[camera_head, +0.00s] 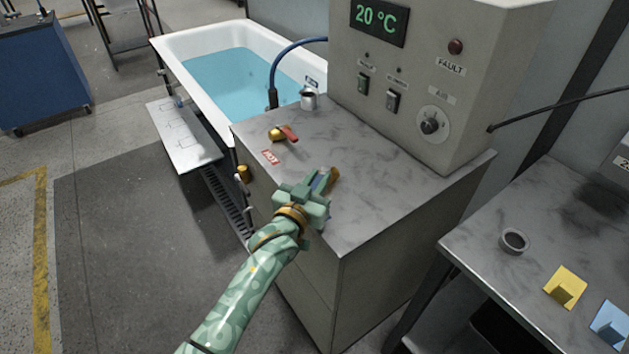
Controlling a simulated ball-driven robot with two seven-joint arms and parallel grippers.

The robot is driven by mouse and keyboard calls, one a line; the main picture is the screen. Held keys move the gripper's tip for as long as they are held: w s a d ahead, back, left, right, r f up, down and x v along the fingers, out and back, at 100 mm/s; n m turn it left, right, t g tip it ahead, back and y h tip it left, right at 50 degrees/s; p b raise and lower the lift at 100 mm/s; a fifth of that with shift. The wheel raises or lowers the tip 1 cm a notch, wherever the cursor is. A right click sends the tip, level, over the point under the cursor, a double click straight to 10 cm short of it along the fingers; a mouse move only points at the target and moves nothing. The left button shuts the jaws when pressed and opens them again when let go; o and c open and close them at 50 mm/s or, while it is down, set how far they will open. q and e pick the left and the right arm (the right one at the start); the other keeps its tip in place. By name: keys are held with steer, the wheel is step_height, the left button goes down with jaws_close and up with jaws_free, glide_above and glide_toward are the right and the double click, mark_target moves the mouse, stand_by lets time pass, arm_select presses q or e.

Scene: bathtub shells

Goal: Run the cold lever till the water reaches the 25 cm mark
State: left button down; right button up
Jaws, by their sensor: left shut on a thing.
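My left gripper (320,188) reaches in from the lower left to the marbled counter top. It is shut on the cold lever (324,180), of which a bit of blue and a brass part show; the fingers hide most of it. A red-handled brass lever (284,133) with a red "HOT" label (270,157) stands farther back on the same counter. The white bathtub (200,108) behind the counter holds blue water (240,80). I cannot read any depth mark in the tub from here. My right gripper is not in view.
A grey control box (420,75) on the counter shows 20 °C (377,20), with switches, a dial and a dark red FAULT lamp (456,46). A blue hose (290,50) runs over the tub. A side table (480,240) at right holds a ring and yellow and blue pieces.

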arm_select(q)
steer(key=c, duration=1.3)
jaws_free()
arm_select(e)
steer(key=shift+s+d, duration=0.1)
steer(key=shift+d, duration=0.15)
arm_select(q)
steer(key=shift+s, duration=0.1)
